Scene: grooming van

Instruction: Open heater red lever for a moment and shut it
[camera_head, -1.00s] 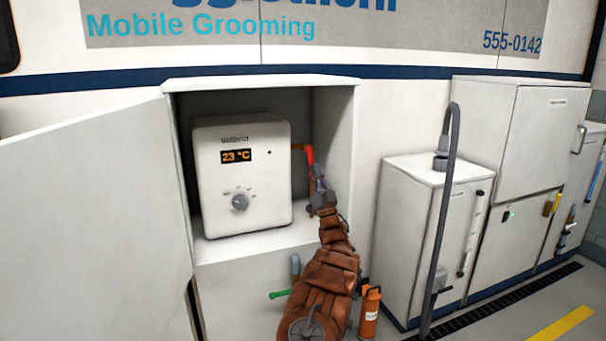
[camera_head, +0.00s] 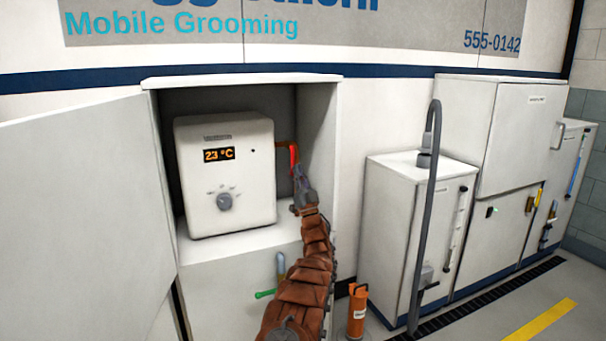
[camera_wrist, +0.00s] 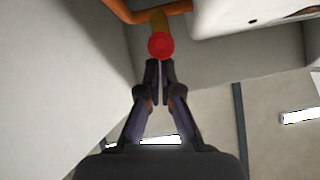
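The white heater (camera_head: 225,190) stands in an open cabinet and its display reads 23 °C. A grey knob (camera_head: 225,201) is on its front. The red lever (camera_head: 293,154) is at the heater's right side, by an orange pipe. In the wrist view the lever's round red end (camera_wrist: 161,46) shows just beyond my fingertips. My gripper (camera_head: 298,174) is inside the cabinet's right part, just below the lever. In the wrist view my gripper's fingers (camera_wrist: 160,76) are together with only a thin gap and nothing seen between them. Whether the tips touch the lever I cannot tell.
The cabinet's open door (camera_head: 85,200) fills the left. The cabinet's right wall (camera_head: 317,135) is close beside my gripper. An orange cylinder (camera_head: 357,310) stands on the floor right of my arm. A white unit (camera_head: 395,215) with a grey hose stands further right.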

